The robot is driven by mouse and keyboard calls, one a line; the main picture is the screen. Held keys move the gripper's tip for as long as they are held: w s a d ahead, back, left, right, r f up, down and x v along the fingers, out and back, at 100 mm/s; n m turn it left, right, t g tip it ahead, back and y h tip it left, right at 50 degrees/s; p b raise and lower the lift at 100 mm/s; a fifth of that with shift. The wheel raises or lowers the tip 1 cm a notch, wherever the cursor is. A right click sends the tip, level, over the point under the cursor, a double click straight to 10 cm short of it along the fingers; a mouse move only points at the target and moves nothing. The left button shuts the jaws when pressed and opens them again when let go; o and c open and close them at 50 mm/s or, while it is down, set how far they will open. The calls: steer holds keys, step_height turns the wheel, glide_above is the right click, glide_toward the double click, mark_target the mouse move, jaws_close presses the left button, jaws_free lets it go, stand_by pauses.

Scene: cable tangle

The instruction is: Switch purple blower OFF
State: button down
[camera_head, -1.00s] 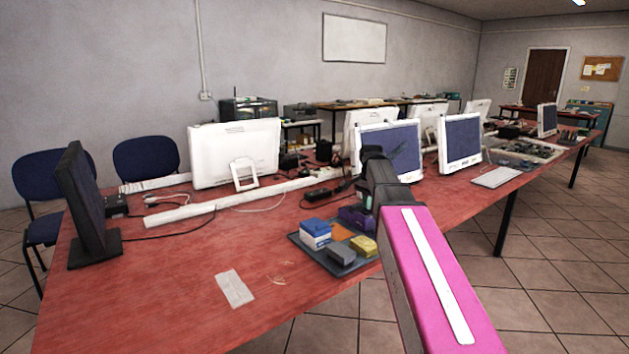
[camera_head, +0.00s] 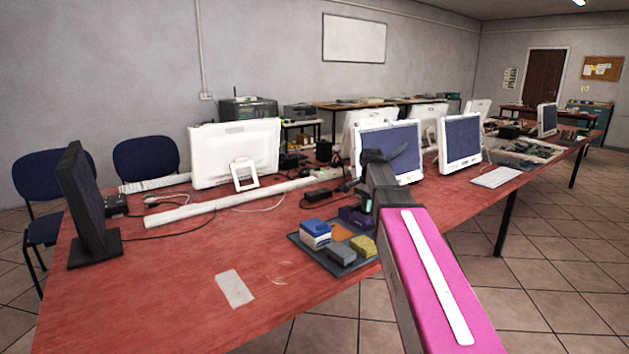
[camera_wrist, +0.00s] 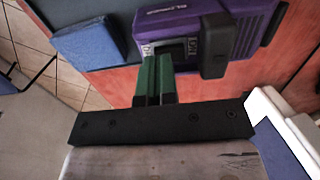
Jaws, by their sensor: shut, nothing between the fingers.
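The purple blower (camera_wrist: 205,30) fills the top of the wrist view, with lettering on its side and a dark recessed panel with white labels at its lower edge. My gripper (camera_wrist: 157,58) has its green fingers together and empty, with the tips at that panel. I cannot tell whether they touch it. The fingers hide part of the panel, so I cannot make out the switch's position. In the head view the purple blower (camera_head: 353,215) shows only in part on the red table, beside my wrist, which hides the rest.
A dark tray (camera_head: 305,246) holds a blue-and-white box, a grey block and a yellow block near the table's front edge. A black power strip (camera_head: 322,197) and cables lie behind. Monitors (camera_head: 388,148) stand close behind my arm. A blue block (camera_wrist: 88,42) lies left of the blower.

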steer(key=shift+f, duration=0.35)
stand_by(0.4)
steer(key=shift+r, duration=3.5)
